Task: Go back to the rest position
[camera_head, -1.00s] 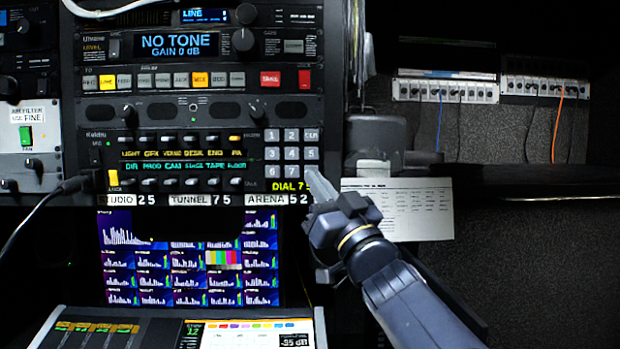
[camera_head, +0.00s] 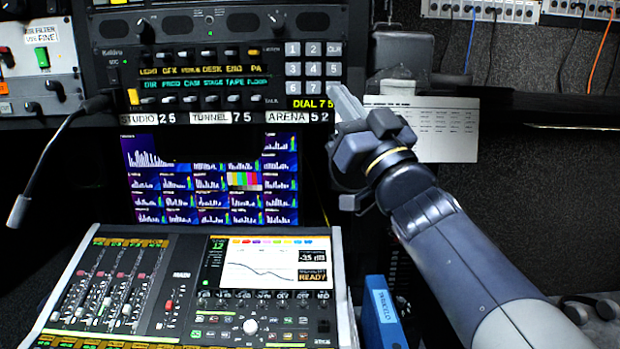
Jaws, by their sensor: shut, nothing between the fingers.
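My gripper (camera_head: 345,103) is shut and empty. It points up and to the left, with its fingertips in front of the lower right of the intercom panel (camera_head: 180,72), close below the number keypad (camera_head: 313,70). The fingers hide part of the keypad's bottom row and of the panel's edge by the "DIAL 75" readout. I cannot tell whether the fingertips touch the panel. My arm runs from the gripper down to the lower right corner.
A mixing console (camera_head: 190,295) with a lit screen stands below at left. A monitor (camera_head: 205,180) is behind it. A gooseneck microphone (camera_head: 45,165) hangs at left. A blue binder (camera_head: 384,310) stands beside the console. A printed sheet (camera_head: 430,128) hangs behind my arm. Dark space lies at right.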

